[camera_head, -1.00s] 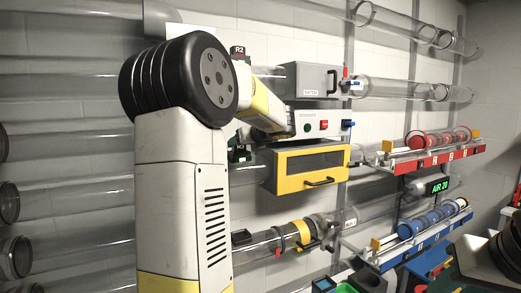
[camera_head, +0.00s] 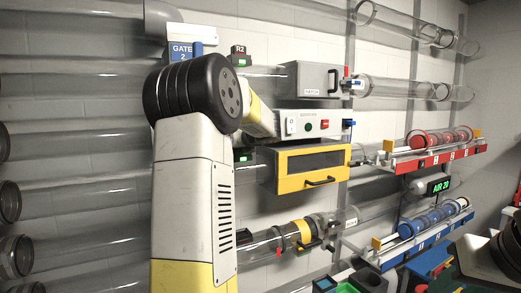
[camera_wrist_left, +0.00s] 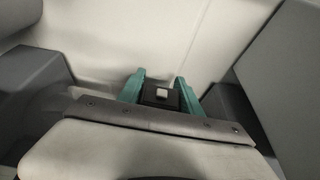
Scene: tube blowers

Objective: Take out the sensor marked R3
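A dark sensor block with a green strip (camera_head: 243,156) shows just right of my left arm in the head view, where the R3 label stood earlier. My arm covers most of it, and its label is hidden now. A similar block marked R2 (camera_head: 238,55) sits on the tube above. My left gripper is hidden behind my arm in the head view. In the left wrist view its teal fingers (camera_wrist_left: 160,77) are apart, with pale wall showing between the tips. A black block with a light square lies between them, lower down; I cannot tell what it is.
A blue GATE 2 box (camera_head: 185,51) is at upper left. A grey hatch box (camera_head: 311,79), a white switch panel (camera_head: 300,124) and a yellow-framed box (camera_head: 312,167) stand right of my arm. Red (camera_head: 437,157) and blue (camera_head: 427,240) racks are farther right. Clear tubes line the wall.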

